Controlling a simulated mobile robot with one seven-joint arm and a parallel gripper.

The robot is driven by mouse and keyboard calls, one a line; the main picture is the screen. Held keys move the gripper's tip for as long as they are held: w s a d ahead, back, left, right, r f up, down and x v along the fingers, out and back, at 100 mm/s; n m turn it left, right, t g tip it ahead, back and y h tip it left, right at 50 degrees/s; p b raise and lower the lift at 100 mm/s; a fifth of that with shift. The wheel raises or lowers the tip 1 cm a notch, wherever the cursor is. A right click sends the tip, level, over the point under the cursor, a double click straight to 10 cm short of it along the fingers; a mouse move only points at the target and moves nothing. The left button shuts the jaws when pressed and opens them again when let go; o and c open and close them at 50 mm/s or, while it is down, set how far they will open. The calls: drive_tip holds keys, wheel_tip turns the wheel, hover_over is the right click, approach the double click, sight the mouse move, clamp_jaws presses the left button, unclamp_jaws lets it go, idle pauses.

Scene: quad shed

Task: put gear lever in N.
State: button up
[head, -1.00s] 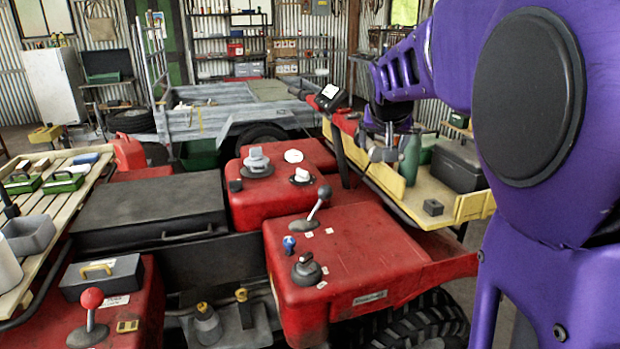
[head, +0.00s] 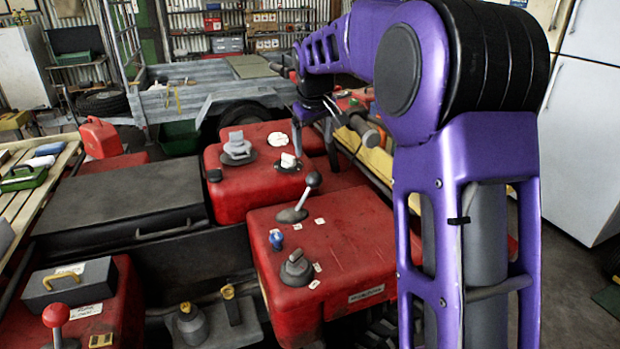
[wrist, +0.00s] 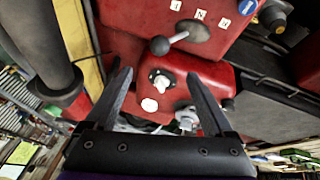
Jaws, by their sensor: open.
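The gear lever (head: 305,195) is a thin metal stick with a dark round knob, rising from a grey oval base on the red panel (head: 340,235). In the head view it leans up and to the right. In the wrist view the lever (wrist: 178,38) shows above my gripper, its knob towards the left. Small white labels lie beside its base in the wrist view; the middle one (wrist: 200,16) looks like N. My gripper (wrist: 158,77) is open and empty, with its fingertips apart from the lever knob.
A white knob (head: 289,161) and a grey knob (head: 237,147) stand on the red box behind the lever. A blue knob (head: 276,239) and a grey rotary knob (head: 296,268) are in front. A black box lid (head: 120,205) lies left. A grey trailer (head: 200,95) stands behind.

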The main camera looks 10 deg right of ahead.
sight(315, 174)
drive_tip(key=b+x, duration=0.1)
drive_tip(key=x, duration=1.5)
drive_tip(key=shift+f+b, duration=0.1)
drive_tip(key=shift+b, duration=0.2)
drive_tip(key=shift+d, duration=0.15)
clamp_jaws()
